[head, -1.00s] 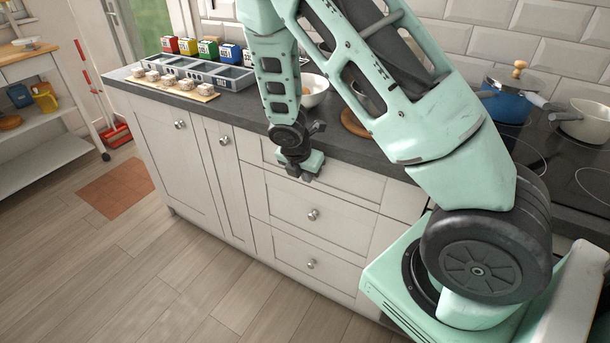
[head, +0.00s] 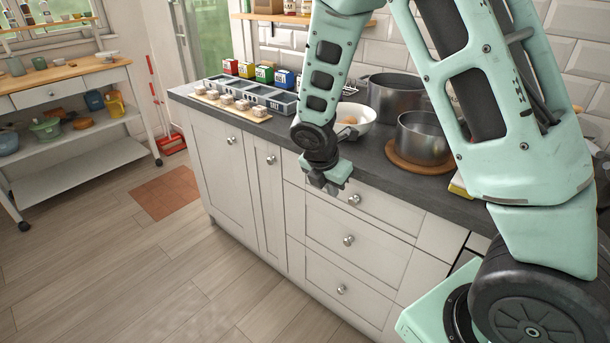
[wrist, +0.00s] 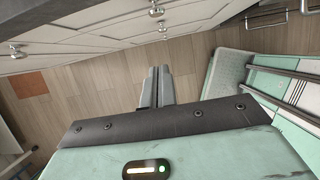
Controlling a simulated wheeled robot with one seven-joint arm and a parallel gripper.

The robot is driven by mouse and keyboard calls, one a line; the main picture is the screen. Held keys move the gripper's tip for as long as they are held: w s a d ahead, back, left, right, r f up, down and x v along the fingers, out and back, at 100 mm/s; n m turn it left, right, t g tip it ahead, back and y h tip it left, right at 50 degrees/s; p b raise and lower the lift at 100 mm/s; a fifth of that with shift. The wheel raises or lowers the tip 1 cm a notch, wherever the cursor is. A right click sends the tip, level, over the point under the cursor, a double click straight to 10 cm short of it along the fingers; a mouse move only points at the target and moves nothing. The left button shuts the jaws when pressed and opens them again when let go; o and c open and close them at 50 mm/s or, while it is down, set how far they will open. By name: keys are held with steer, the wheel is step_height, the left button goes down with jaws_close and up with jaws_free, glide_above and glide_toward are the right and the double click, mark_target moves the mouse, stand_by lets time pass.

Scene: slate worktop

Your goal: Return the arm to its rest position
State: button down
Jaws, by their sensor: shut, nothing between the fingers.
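My gripper (head: 325,184) hangs in front of the drawer fronts, just below the edge of the slate worktop (head: 410,182). Its fingers point down, and it is shut and empty. In the wrist view the two fingers of my gripper (wrist: 155,88) lie together above the wooden floor, with nothing between them. My mint-green arm is folded, with its upper link rising on the right of the head view and its forearm coming down to the wrist.
On the worktop stand a grey compartment tray (head: 268,98), a board with pale cubes (head: 228,108), several coloured boxes, a white bowl (head: 357,122) and metal pots (head: 423,137). A shelf cart (head: 70,75) stands at the left. The floor (head: 150,265) is clear.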

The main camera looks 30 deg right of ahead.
steer(key=s+a+r+m+y, duration=0.2)
steer(key=s+a+r+m, duration=0.25)
steer(key=a, duration=0.35)
steer(key=s+a+r+m+y, duration=0.1)
steer(key=s+a+r+m, duration=0.2)
steer(key=s+a, duration=0.4)
steer(key=s+a+r+m+y, duration=0.1)
steer(key=s+a+r+m, duration=0.1)
steer(key=s, duration=0.4)
steer(key=s+a+r+m+g, duration=0.1)
steer(key=s+a+r+m, duration=0.1)
steer(key=s+a+m, duration=0.2)
steer(key=s+a, duration=0.1)
steer(key=s, duration=0.2)
steer(key=shift+a+m+g+y, duration=0.2)
steer(key=shift+m+g+y, duration=0.1)
steer(key=shift+m+y, duration=0.1)
